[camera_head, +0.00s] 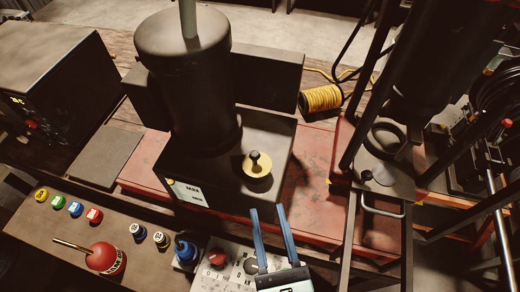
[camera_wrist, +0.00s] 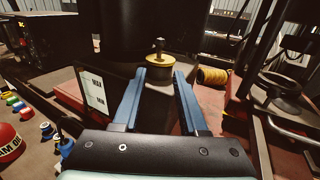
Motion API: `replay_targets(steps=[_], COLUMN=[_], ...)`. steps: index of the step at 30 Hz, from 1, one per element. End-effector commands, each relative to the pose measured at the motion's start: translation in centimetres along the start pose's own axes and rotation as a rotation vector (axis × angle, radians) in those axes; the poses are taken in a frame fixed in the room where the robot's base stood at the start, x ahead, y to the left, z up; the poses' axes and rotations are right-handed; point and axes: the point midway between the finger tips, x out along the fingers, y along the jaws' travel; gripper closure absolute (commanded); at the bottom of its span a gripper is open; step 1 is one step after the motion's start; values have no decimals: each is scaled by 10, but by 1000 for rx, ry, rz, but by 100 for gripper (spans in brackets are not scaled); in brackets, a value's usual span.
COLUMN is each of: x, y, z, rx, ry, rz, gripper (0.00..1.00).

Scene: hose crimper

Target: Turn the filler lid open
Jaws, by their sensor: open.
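The filler lid (camera_head: 257,166) is a round yellow-brass cap with a dark knob on its middle. It sits on top of the dark tank box (camera_head: 225,165), in front of the tall dark cylinder. In the wrist view the lid (camera_wrist: 159,58) stands just beyond the blue fingertips, between them in the picture. My gripper (camera_head: 267,208) has two blue fingers spread apart and is empty. It is in front of the lid in the head view, apart from it. In the wrist view my gripper (camera_wrist: 160,72) points toward the lid.
A tall dark cylinder (camera_head: 185,75) stands behind the lid. A yellow spool (camera_head: 322,98) lies behind right. A dark press frame (camera_head: 380,150) stands to the right.

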Motion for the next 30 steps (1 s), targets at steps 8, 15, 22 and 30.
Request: replay_targets(steps=[8,15,22,30], x=[36,77,110,127], y=[1,2,1,1], z=[6,6,4,2], rx=[-4,-5,-6,-6], ry=[-5,-5,-4,-2], rz=[5,5,4,4], gripper=[58,58,58,58])
